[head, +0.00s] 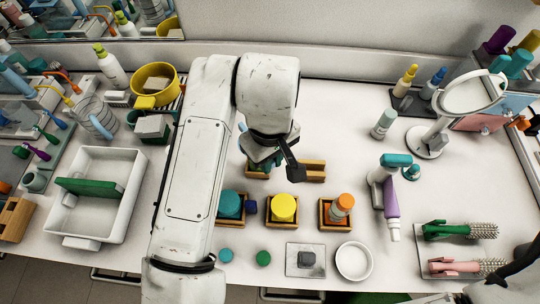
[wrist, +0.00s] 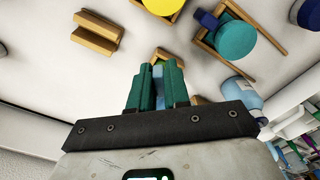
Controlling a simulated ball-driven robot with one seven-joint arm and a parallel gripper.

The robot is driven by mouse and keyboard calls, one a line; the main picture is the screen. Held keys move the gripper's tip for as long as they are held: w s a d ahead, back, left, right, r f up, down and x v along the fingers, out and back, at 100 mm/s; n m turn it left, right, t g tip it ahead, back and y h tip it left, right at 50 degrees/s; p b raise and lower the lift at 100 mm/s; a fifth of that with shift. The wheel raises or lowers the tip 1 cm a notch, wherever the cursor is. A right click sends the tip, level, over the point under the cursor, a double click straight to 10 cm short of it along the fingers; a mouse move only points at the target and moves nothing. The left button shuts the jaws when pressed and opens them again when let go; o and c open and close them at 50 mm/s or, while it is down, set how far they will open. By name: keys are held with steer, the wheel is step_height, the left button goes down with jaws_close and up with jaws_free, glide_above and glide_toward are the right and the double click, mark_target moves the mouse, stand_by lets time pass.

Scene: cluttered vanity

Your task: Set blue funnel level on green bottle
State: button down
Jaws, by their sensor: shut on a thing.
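My gripper (wrist: 158,68) points down over the counter, and its teal fingers are shut on a narrow light-blue piece (wrist: 159,86). I take this piece for the blue funnel, but the fingers hide most of its shape and tilt. In the head view my gripper (head: 265,162) is behind the row of wooden boxes, partly hidden by my wrist. A small wooden holder (wrist: 163,54) shows just beyond the fingertips; I cannot tell whether they touch it. I cannot pick out the green bottle for certain. A pale-blue bottle (wrist: 243,92) lies right of the fingers in the wrist view.
Wooden boxes hold a teal jar (head: 230,203), a yellow jar (head: 283,207) and an orange-based bottle (head: 341,207). A wooden block (head: 313,171) stands right of my gripper. A purple-and-teal bottle (head: 391,208) and round mirror (head: 470,93) are farther right. Clear counter lies behind the block.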

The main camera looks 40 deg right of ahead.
steer(key=c, duration=1)
jaws_free()
step_height(320, 180, up, 11)
steer(key=shift+f, duration=0.1)
steer(key=shift+f, duration=0.1)
stand_by(0.3)
